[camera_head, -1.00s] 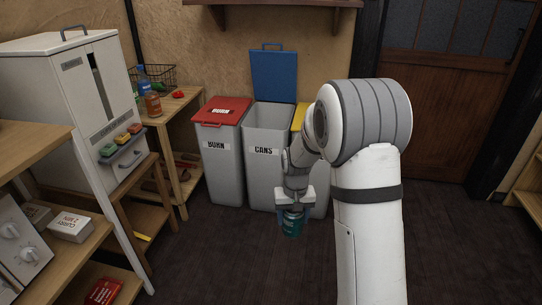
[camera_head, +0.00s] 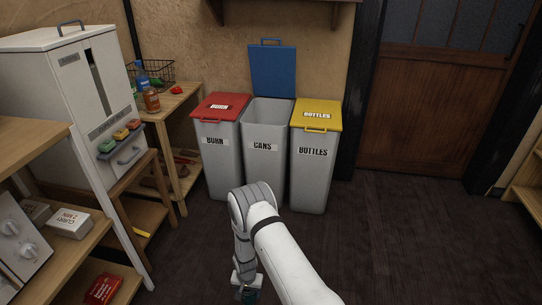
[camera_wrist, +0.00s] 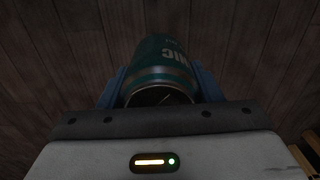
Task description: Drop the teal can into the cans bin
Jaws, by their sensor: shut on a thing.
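The teal can (camera_wrist: 162,62) is between the blue fingers of my gripper (camera_wrist: 160,88) in the wrist view, with pale lettering on its side and dark floor beyond it. My gripper (camera_head: 246,292) is shut on the can low at the bottom of the head view, where the can is dark and partly cut off by the frame edge. The cans bin (camera_head: 265,150) is a grey bin labelled CANS, with its blue lid (camera_head: 273,72) raised upright at the back and its mouth open. My gripper is in front of and well below the bin's mouth in the picture.
The burn bin (camera_head: 219,150) with a shut red lid stands left of the cans bin. The bottles bin (camera_head: 312,165) with a shut yellow lid stands right. A dispenser (camera_head: 100,120) and wooden shelves are at the left. The floor (camera_head: 400,240) at right is clear.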

